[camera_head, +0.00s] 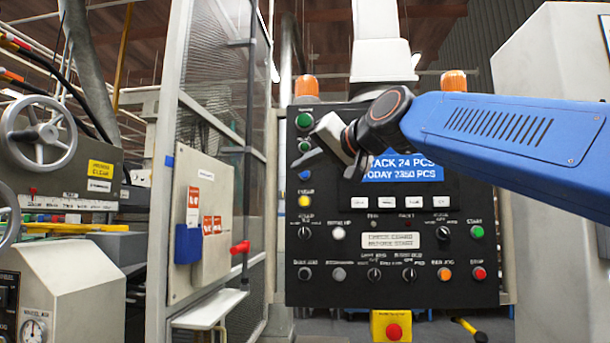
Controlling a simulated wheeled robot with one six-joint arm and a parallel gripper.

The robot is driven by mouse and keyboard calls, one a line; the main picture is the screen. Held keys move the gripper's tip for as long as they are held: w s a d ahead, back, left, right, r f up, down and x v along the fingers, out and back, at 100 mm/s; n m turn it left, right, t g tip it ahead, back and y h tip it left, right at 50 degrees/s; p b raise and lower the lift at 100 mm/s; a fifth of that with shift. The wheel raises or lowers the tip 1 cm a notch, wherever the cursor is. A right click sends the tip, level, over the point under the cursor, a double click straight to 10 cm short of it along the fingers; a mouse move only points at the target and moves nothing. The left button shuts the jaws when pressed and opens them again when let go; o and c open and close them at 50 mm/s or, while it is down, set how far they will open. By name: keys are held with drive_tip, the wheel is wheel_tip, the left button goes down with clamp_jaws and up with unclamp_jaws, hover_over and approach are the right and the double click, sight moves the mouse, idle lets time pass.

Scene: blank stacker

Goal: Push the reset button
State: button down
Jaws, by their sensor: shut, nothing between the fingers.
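A black control panel (420,285) faces me with several round buttons and knobs. Its left column has a green button (304,121), a second green button (305,146), a blue button (304,174) and a yellow button (304,201). A white button (339,233) sits lower. The small labels are mostly too blurred to read, so I cannot tell which button is marked reset. My gripper (322,148) is shut and empty in front of the panel's upper left, beside the left column. It hides part of the panel and screen. I cannot tell whether it touches the panel.
A screen (408,171) is partly behind my arm. A red button on a yellow box (391,330) hangs below the panel. Orange lamps (306,87) top it. A mesh guard door (215,60) and a handwheel machine (40,133) stand left. A grey cabinet (545,60) stands right.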

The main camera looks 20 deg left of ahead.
drive_tip(key=w+a, duration=0.2)
drive_tip(key=w, duration=0.5)
drive_tip(key=shift+w, duration=0.3)
idle(1.9)
drive_tip(key=shift+w, duration=0.35)
drive_tip(key=shift+w+a, duration=0.1)
drive_tip(key=shift+w, duration=0.35)
idle(0.7)
drive_tip(key=shift+s, duration=0.2)
drive_tip(key=shift+s+d, duration=0.2)
drive_tip(key=shift+s, duration=0.45)
drive_tip(key=shift+s, duration=0.1)
drive_tip(key=shift+s+d, duration=0.2)
drive_tip(key=shift+s, duration=0.55)
drive_tip(key=shift+s+d, duration=0.15)
drive_tip(key=shift+s, duration=0.65)
drive_tip(key=shift+s+d, duration=0.2)
drive_tip(key=shift+s, duration=0.55)
